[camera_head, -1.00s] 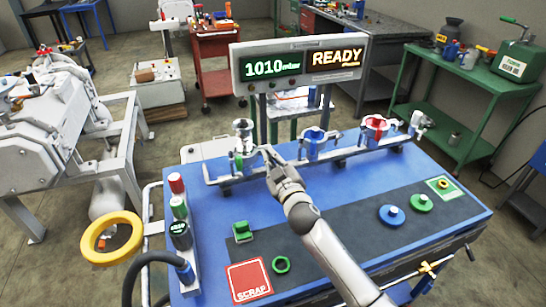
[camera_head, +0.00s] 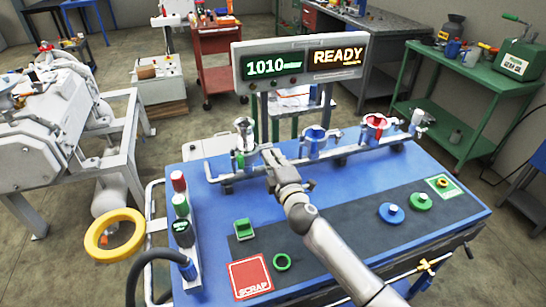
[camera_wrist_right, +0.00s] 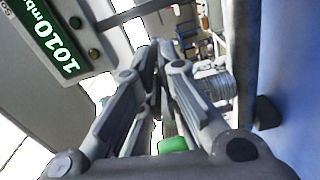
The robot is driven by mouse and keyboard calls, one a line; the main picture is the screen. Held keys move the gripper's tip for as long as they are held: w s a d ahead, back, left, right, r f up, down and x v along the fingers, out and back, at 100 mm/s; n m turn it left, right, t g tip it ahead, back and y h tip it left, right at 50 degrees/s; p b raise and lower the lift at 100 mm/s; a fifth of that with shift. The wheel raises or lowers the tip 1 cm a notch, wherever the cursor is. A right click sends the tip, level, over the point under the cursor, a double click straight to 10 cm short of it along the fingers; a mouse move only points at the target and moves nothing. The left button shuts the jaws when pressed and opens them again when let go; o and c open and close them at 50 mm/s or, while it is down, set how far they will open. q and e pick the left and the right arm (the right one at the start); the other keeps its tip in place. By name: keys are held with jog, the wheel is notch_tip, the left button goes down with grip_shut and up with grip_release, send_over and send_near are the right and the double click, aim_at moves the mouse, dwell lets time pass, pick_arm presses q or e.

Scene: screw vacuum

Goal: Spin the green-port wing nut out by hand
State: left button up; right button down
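The green port (camera_head: 239,160) stands at the left end of the pipe manifold on the blue bench, with a silver fitting (camera_head: 243,130) rising above it. My right gripper (camera_head: 268,155) is just right of this port, its fingers pointing towards it. In the right wrist view, the two fingers (camera_wrist_right: 157,60) come together with almost no gap at the tips. I cannot make out the wing nut; the fingers hide the area by the clamp. A green part (camera_wrist_right: 173,145) shows below the fingers in the wrist view. My left gripper is not in view.
A blue port (camera_head: 314,140) and a red port (camera_head: 375,125) stand further right on the manifold. A display (camera_head: 300,65) reading READY rises behind. A red scrap square (camera_head: 250,278), green ring (camera_head: 282,262) and green block (camera_head: 242,230) lie at the front left.

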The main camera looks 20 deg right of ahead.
jog(key=shift+n, duration=1.1)
jog(key=c, duration=1.6)
grip_release()
jog(key=shift+c, duration=0.2)
jog(key=shift+f, duration=0.1)
jog(key=s, duration=1.2)
jog(key=shift+d, duration=0.2)
jog(key=shift+w, duration=0.1)
